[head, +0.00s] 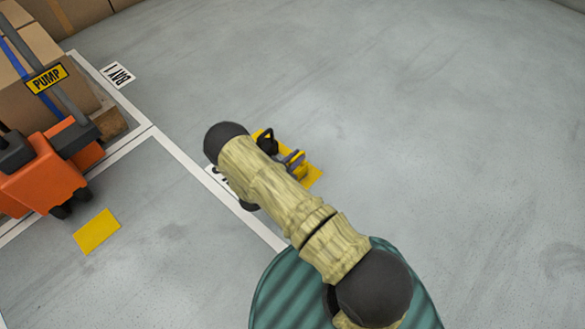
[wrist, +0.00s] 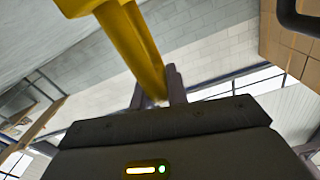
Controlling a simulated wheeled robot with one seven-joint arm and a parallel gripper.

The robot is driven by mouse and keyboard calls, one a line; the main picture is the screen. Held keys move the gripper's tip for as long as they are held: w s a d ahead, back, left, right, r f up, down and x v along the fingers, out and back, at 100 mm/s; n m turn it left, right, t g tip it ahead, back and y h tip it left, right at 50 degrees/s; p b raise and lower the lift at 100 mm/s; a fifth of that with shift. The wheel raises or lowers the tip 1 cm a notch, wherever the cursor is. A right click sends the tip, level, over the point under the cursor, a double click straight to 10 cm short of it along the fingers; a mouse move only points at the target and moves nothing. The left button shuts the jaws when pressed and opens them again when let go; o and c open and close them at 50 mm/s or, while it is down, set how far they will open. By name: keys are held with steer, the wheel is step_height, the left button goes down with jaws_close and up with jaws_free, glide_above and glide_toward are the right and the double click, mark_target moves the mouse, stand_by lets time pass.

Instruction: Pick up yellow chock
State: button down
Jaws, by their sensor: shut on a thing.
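The yellow chock (wrist: 132,45) fills the upper left of the wrist view, with its narrow lower end between the fingers of my gripper (wrist: 158,92). My gripper is shut on it. In the head view my gripper (head: 293,159) shows at the middle, beyond my arm, with yellow around it. My arm hides part of the chock there, and its height above the floor is hard to tell.
An orange pump truck (head: 45,180) stands at left beside cardboard boxes (head: 40,110). Another yellow patch (head: 97,231) lies on the floor near it. The grey floor at right is clear.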

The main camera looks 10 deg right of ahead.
step_height(320, 180, up, 10)
steer(key=p, duration=0.7)
stand_by(0.4)
